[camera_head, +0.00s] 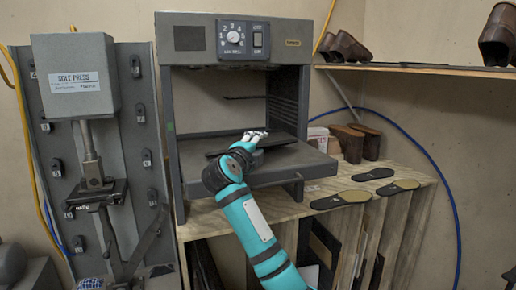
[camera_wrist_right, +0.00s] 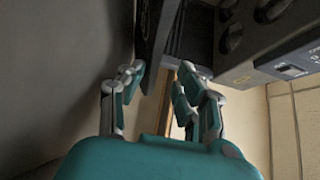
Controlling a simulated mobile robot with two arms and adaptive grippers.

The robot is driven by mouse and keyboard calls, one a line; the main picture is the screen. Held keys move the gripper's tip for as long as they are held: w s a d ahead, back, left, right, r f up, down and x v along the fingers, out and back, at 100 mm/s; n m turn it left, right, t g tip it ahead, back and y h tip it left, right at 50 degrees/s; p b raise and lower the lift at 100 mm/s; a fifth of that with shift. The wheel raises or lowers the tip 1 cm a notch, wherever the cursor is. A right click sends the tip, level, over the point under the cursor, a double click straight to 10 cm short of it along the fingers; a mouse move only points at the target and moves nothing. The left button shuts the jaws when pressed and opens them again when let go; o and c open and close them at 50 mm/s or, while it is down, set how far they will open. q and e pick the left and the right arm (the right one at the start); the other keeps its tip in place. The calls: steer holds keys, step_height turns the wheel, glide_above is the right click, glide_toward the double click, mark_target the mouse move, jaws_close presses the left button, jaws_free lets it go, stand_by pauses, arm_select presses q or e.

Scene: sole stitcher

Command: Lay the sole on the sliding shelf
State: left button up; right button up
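The sliding shelf (camera_head: 290,170) is a grey plate sticking out of the front opening of the grey machine. A flat dark piece, which looks like a sole (camera_head: 278,141), lies on or just above the shelf, partly hidden by my gripper. My right gripper (camera_head: 256,135) is over the shelf, beside or above the dark piece. In the right wrist view its fingers (camera_wrist_right: 160,85) are spread apart, with no object clearly held between them. Whether they touch the dark piece cannot be told. My left gripper is not in view.
Several loose soles (camera_head: 341,200) lie on the wooden bench (camera_head: 415,176) right of the shelf. Brown shoes (camera_head: 350,141) stand behind them. The machine's control panel (camera_head: 240,37) overhangs the opening. A sole press (camera_head: 75,80) stands at the left.

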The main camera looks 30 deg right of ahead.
steer(key=b+v, duration=0.2)
steer(key=v, duration=0.1)
steer(key=shift+a+f+b, duration=0.15)
steer(key=shift+f+b, duration=0.1)
steer(key=shift+b, duration=0.15)
steer(key=b+v, duration=0.3)
steer(key=v, duration=0.4)
steer(key=shift+s+a+r, duration=0.15)
steer(key=shift+r, duration=0.05)
steer(key=shift+s+a+r+b, duration=0.15)
steer(key=shift+s+a+b, duration=0.25)
steer(key=shift+s+a, duration=0.1)
